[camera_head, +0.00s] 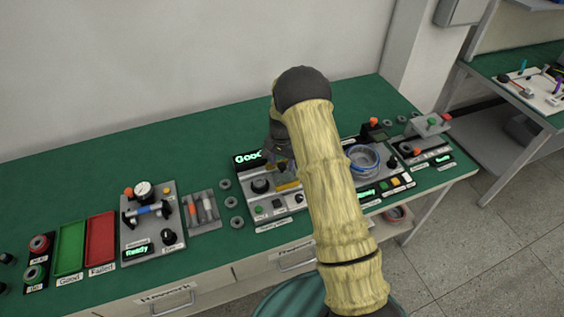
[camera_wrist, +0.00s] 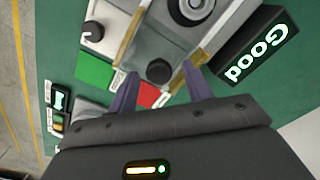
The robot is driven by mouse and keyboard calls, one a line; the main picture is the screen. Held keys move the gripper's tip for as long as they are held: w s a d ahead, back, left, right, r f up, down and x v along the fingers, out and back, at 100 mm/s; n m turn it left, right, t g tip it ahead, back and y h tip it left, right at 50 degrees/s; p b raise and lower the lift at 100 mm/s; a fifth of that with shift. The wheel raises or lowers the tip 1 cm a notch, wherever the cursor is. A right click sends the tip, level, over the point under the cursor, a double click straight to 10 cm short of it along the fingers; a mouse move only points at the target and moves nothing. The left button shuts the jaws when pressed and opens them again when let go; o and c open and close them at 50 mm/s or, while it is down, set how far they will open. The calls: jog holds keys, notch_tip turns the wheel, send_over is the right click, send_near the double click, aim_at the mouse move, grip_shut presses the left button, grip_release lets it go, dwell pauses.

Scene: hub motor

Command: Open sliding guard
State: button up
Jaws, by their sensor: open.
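The sliding guard (camera_wrist: 148,42) shows in the wrist view as a greyish see-through panel between two yellow strips. A black round knob (camera_wrist: 158,71) sits at its near end. My gripper (camera_wrist: 160,74) is open, with its two purple fingers on either side of the knob in the picture. I cannot tell whether they touch it or how far above it they are. In the head view my gripper (camera_head: 281,166) is over the grey test station (camera_head: 272,208) with the lit "Good" display (camera_head: 246,158). My arm hides much of the station and guard there.
The "Good" display (camera_wrist: 256,47) stands close to the right finger in the wrist view. Left of the station are several metal rings, a tool holder (camera_head: 203,212), another station (camera_head: 150,240) and green (camera_head: 70,247) and red (camera_head: 101,240) trays. A blue-ringed motor part (camera_head: 364,161) is to the right.

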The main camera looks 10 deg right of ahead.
aim_at(282, 165)
notch_tip(282, 165, up, 17)
jog(key=b, duration=0.3)
jog(key=shift+r, duration=0.15)
dwell(0.3)
jog(key=shift+s, duration=0.1)
jog(key=s+d+n+t, duration=0.1)
jog(key=s+n, duration=0.6)
jog(key=s, duration=2)
jog(key=shift+s+f+t, duration=0.35)
jog(key=shift+f+t, duration=0.05)
jog(key=shift+t, duration=0.4)
